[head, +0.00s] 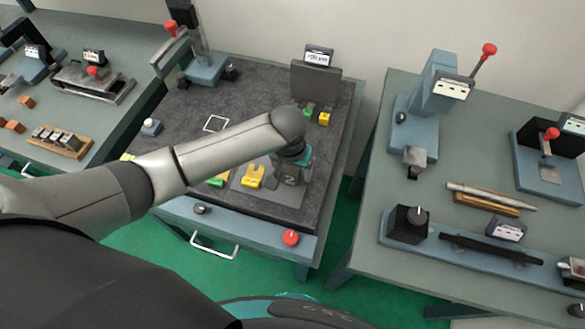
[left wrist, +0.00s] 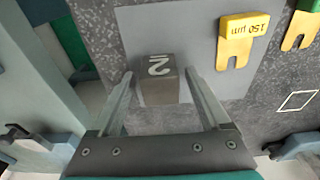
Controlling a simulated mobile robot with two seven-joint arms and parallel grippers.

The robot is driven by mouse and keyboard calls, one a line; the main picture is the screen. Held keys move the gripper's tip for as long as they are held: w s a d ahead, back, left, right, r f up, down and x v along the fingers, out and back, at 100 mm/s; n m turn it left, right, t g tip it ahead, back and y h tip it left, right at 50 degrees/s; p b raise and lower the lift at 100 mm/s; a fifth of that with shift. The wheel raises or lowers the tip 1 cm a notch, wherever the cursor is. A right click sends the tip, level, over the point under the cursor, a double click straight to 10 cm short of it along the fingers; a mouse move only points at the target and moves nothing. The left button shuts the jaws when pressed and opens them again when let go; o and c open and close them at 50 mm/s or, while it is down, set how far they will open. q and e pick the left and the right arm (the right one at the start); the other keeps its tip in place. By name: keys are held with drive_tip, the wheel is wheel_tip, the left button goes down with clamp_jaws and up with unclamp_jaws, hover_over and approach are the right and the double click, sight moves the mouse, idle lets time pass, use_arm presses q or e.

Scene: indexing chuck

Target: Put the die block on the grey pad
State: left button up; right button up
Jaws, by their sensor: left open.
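The die block (left wrist: 158,88) is a small dark grey block with a pale 2 on its top. In the left wrist view it sits between the spread fingers of my left gripper (left wrist: 160,76), with one finger on each side. Whether either finger touches it I cannot tell. The block (head: 291,181) also shows in the head view, below my left gripper (head: 294,162), which partly covers it. The grey pad (left wrist: 190,35) is a flat lighter grey plate; the block appears at its edge. The pad (head: 275,199) is partly hidden by my arm in the head view.
A white square outline (head: 215,124) is on the dark mat. A red knob (head: 290,237) is on the bench front. A dark upright plate (head: 315,85) stands behind. Another bench is at right.

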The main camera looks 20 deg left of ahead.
sight(290, 175)
use_arm(q)
wheel_tip(290, 175, up, 12)
drive_tip(key=s+p, duration=0.1)
drive_tip(key=p, duration=0.1)
drive_tip(key=shift+s, duration=0.4)
idle(0.4)
